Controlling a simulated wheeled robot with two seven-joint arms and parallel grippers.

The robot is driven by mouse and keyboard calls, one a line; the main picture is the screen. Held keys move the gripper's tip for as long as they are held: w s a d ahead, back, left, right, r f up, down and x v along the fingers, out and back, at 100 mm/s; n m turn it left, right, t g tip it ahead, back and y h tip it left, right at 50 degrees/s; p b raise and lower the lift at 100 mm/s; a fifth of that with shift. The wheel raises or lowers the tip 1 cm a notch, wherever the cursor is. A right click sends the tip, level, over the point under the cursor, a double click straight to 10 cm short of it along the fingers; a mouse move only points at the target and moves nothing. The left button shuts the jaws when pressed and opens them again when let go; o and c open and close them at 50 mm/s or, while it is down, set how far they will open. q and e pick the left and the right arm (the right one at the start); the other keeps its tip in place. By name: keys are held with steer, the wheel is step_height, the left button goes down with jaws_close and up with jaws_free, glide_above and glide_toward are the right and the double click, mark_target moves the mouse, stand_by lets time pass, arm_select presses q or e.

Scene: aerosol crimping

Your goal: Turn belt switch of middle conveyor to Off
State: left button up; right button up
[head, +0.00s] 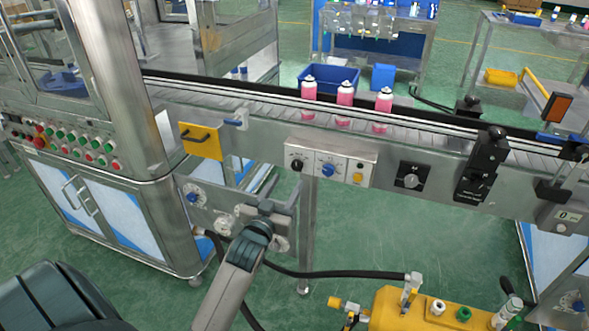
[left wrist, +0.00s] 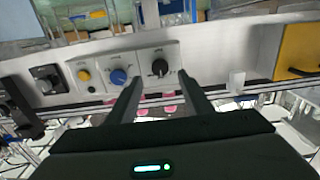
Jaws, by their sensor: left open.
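The middle conveyor (head: 250,137) runs across the head view. A grey control panel on its side has a black rotary switch (head: 297,164), a blue knob (head: 327,170) and a yellow button (head: 357,177); the small labels are unreadable. In the left wrist view the black switch (left wrist: 160,67) lies ahead, between the lines of my two fingers, with its pointer slanted. My left gripper (head: 268,210) is below and left of the panel in the head view. The left wrist view shows its fingers (left wrist: 160,92) open and empty, apart from the switch. My right gripper is not in view.
Pink cans (head: 345,95) stand on the belt. A yellow pump (head: 430,310) and dark hose lie below.

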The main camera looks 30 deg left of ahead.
mark_target(296, 167)
arm_select(q)
steer(key=x, duration=0.7)
steer(key=shift+w+p, duration=0.3)
steer(key=shift+c, duration=0.7)
steer(key=c, duration=0.9)
